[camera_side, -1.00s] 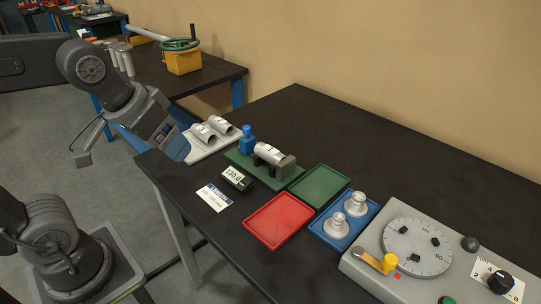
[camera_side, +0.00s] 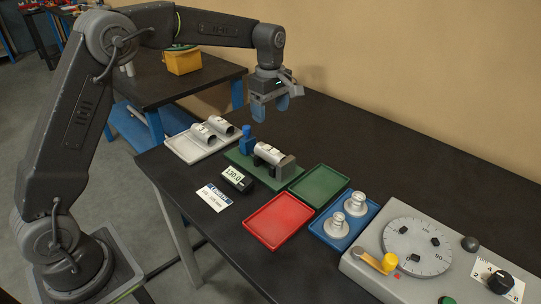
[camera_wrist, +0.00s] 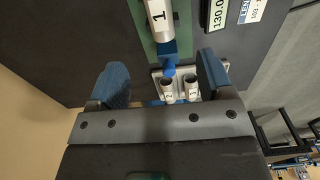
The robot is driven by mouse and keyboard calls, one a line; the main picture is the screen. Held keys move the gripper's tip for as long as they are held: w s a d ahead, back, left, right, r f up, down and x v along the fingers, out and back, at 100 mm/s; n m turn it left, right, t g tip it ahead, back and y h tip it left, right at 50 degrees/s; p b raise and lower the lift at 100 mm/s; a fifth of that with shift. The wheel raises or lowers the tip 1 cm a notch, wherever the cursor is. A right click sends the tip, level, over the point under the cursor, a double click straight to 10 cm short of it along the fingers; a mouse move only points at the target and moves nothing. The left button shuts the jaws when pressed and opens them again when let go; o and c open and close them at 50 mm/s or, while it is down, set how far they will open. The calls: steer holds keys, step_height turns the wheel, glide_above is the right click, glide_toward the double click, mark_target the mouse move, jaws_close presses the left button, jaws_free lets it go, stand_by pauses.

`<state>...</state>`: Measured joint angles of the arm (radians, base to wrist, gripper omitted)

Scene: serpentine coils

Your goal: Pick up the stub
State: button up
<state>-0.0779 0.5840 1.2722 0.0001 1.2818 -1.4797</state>
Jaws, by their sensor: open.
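A grey cylindrical stub marked 1 (camera_side: 270,153) lies in a green measuring fixture (camera_side: 240,158) with a blue part at its left end and a grey block at its right. It also shows at the top of the wrist view (camera_wrist: 159,18). Two more grey stubs, the left one (camera_side: 203,133) and the right one (camera_side: 222,127), lie in a white tray (camera_side: 184,151); they show between my fingers in the wrist view. My gripper (camera_side: 270,106) is open and empty, pointing down above and behind the fixture, clear of everything. Its two blue fingers (camera_wrist: 163,78) show in the wrist view.
A display (camera_side: 235,177) reads 130.0, with a printed card (camera_side: 214,197) beside it. A red tray (camera_side: 279,221) and green tray (camera_side: 319,184) are empty. A blue tray (camera_side: 328,236) holds two metal pieces. A grey dial panel (camera_side: 365,268) stands right. The back of the table is clear.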

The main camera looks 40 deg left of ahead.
mark_target(270, 149)
step_height(270, 149, down, 14)
steer(key=shift+w, duration=0.1)
stand_by(0.5)
steer(key=c, duration=1.2)
steer(key=shift+o, duration=0.3)
steer(key=shift+c, duration=0.6)
